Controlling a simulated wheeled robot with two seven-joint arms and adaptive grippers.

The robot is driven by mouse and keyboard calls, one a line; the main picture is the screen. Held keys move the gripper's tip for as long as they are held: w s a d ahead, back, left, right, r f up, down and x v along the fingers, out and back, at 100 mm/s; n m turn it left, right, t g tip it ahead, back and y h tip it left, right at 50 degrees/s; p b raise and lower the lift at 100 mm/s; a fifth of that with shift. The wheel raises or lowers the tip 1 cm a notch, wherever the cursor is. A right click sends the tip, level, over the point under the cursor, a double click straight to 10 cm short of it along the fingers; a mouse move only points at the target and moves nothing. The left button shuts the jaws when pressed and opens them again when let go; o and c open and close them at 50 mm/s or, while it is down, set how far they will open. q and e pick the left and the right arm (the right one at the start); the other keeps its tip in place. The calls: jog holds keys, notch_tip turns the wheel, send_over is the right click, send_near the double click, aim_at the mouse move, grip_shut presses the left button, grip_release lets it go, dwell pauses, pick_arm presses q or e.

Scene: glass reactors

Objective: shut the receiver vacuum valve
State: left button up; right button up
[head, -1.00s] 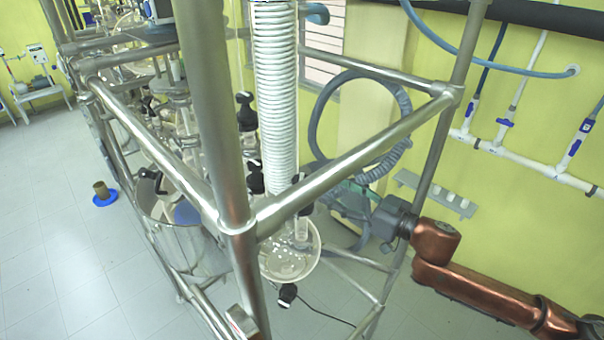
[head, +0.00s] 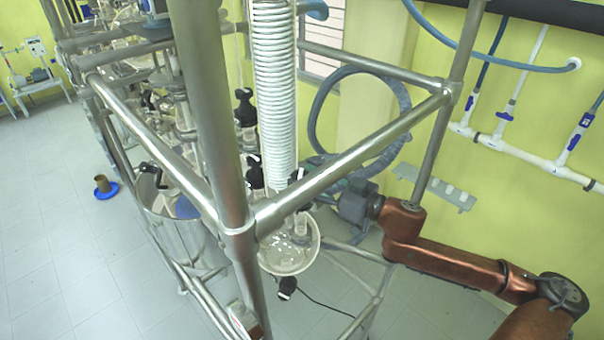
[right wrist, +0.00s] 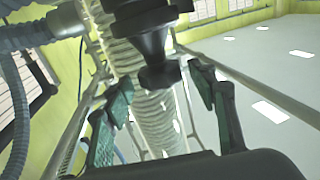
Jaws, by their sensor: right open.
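A round glass receiver flask (head: 289,252) hangs under the white coiled condenser (head: 272,95), behind the front corner of the steel frame. Black valve knobs (head: 254,172) sit beside the condenser's lower end; I cannot tell which is the vacuum valve. My right gripper (head: 318,178) is behind the slanting frame bar, close to the condenser's lower end, its fingers partly hidden. In the right wrist view, a black flared knob (right wrist: 157,72) is ahead, between the open green-padded fingers (right wrist: 160,92), with visible gaps on both sides. My left gripper is not in view.
Steel frame bars (head: 350,165) cross in front of my right gripper, and an upright post (head: 213,110) stands left. A coiled grey-blue hose (head: 318,125) hangs behind. A steel vessel (head: 175,225) is at left. Floor at far left is mostly clear.

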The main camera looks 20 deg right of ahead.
jog(key=shift+w+a, duration=0.45)
jog(key=shift+w, duration=0.15)
jog(key=shift+c, duration=0.3)
jog(key=c, duration=1.1)
